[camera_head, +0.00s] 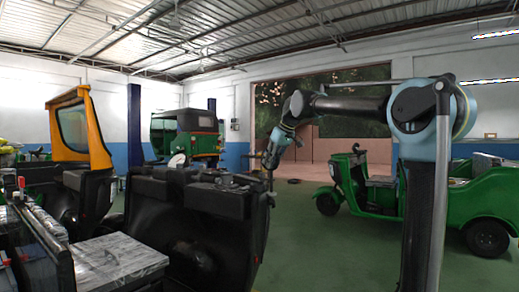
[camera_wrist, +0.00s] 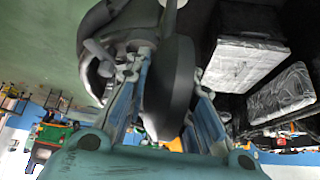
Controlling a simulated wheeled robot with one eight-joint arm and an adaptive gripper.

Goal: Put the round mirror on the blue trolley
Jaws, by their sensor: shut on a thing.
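My gripper (camera_head: 271,163) is at the right end of the dark vehicle front in the head view, pointing down. In the wrist view its fingers (camera_wrist: 172,68) are closed on the sides of a dark, rounded disc, seemingly the round mirror (camera_wrist: 170,90), seen nearly edge-on. In the head view the held thing is too small to make out. A pale round disc (camera_head: 177,160) stands on the vehicle top farther left. I cannot clearly identify the blue trolley.
The black vehicle front (camera_head: 200,215) fills the middle foreground. A green three-wheeler (camera_head: 400,195) stands on the right, another (camera_head: 185,135) at the back. Green floor (camera_head: 320,250) is clear between.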

